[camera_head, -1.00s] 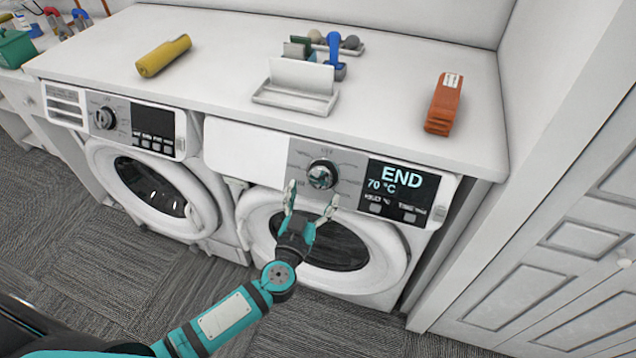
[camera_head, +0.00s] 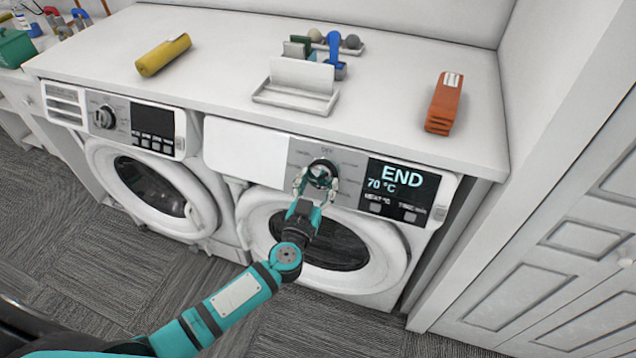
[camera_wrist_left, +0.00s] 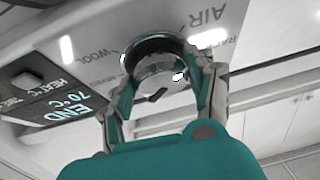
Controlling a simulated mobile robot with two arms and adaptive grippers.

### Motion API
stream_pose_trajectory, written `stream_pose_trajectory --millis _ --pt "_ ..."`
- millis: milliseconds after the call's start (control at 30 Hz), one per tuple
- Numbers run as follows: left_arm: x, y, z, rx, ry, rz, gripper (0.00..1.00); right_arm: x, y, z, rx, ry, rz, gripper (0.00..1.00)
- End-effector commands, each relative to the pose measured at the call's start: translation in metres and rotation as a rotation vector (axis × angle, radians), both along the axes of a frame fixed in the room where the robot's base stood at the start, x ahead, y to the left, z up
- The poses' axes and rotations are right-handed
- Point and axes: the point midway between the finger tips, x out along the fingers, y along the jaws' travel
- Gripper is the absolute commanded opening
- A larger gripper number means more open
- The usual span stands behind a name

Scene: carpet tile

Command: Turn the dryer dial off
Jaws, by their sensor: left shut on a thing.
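The dryer (camera_head: 345,218) is the right-hand machine under the counter. Its round chrome dial (camera_head: 322,171) sits on a grey panel, and the dark display (camera_head: 402,188) beside it reads "END" and "70 °C". My left gripper (camera_head: 317,184) is shut on the dial, with one finger on each side of it. In the left wrist view the dial (camera_wrist_left: 156,62) sits between the fingertips, and labels such as "AIR" and "WOOL" show around it. The dial's pointer setting cannot be made out. My right gripper is not in view.
A washer (camera_head: 150,180) with its own dial stands to the left. The white counter (camera_head: 215,50) above holds a yellow roll (camera_head: 163,56), a white holder (camera_head: 297,88) and an orange item (camera_head: 444,103). A white panelled door (camera_head: 560,250) is at right.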

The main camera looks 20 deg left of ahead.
Motion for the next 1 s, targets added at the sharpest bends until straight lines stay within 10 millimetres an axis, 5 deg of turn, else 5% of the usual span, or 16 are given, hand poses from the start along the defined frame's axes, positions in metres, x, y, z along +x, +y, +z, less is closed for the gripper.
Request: stream_pose_trajectory --millis 367,1000 --pt "0.000 -0.001 0.002 -0.036 0.003 0.017 0.24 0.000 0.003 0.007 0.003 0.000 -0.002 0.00" --pt "0.000 -0.008 0.005 -0.459 0.020 0.234 0.24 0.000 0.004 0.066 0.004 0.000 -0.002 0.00"
